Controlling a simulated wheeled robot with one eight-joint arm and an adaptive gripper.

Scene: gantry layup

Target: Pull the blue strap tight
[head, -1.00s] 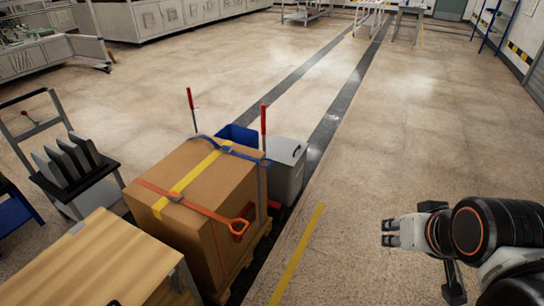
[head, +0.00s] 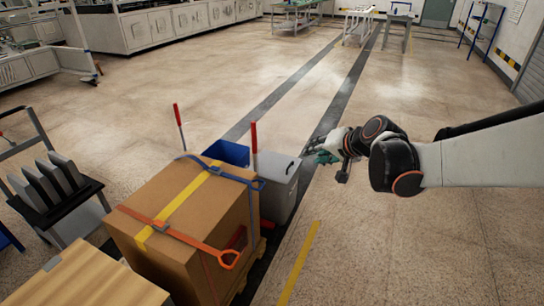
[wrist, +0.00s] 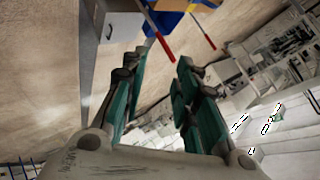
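The blue strap (head: 236,178) runs over the top of a large cardboard box (head: 190,238) near its far edge. My gripper (head: 312,148) is to the right of the box and farther back, in the air and apart from the strap. In the wrist view my gripper (wrist: 160,72) has its green-padded fingers spread, with nothing between them.
An orange strap (head: 180,238) with a loop handle and a yellow strap (head: 182,205) also cross the box. Behind it stand a blue bin (head: 228,153), a grey bin (head: 278,190) and two red-handled poles. A wooden-topped crate (head: 90,280) is at front left. Floor to the right is clear.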

